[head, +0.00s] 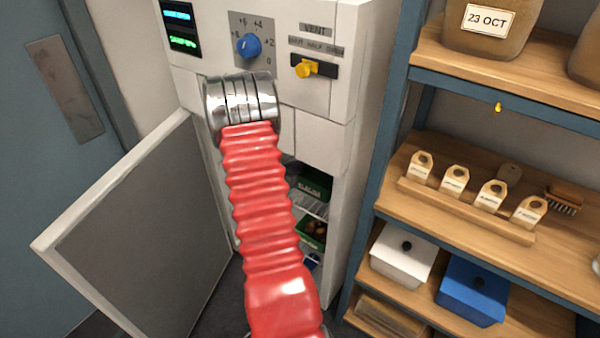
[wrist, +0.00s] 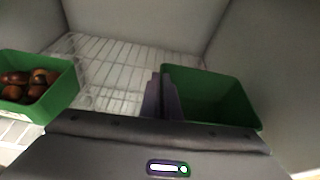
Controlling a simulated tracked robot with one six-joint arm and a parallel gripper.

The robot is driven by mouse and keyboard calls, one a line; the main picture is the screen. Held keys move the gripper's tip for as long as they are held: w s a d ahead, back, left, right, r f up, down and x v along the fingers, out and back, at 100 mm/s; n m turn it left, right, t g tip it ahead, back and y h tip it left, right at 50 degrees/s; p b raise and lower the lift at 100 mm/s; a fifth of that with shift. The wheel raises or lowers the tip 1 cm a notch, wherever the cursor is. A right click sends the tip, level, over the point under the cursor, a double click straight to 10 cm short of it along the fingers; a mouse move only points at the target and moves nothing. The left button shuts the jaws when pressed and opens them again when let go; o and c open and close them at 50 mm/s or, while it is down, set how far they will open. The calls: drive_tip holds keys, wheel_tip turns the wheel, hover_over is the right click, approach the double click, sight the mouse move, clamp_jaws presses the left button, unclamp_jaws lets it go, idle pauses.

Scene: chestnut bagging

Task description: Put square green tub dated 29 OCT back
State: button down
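A square green tub (wrist: 215,98) is at the right in the wrist view, inside the white cabinet. Its visible inside looks empty, and no date can be read on it. My gripper (wrist: 163,92) has its two fingers close together at the tub's left wall, one on each side of it, and looks shut on that wall. A second green tub (wrist: 50,98) holding several chestnuts is at the left on the wire shelf (wrist: 105,62). In the head view, a green tub (head: 312,184) shows above one with chestnuts (head: 311,234). My gripper is hidden there.
The cabinet door (head: 140,235) stands open to the left. The cabinet's side walls are close around the tubs. A wooden rack (head: 455,218) at the right holds small labelled blocks, a brush, a white box (head: 403,256), a blue box (head: 472,290) and a 23 OCT jar (head: 485,28).

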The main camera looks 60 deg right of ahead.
sight(308, 167)
drive_tip(key=shift+s+d+f, duration=0.1)
drive_tip(key=shift+d+f, duration=0.2)
drive_tip(key=shift+d, duration=0.05)
drive_tip(key=shift+f, duration=1.45)
drive_tip(key=c, duration=2.5)
unclamp_jaws()
drive_tip(key=shift+f, duration=0.1)
drive_tip(key=o, duration=0.5)
drive_tip(key=v, duration=1.2)
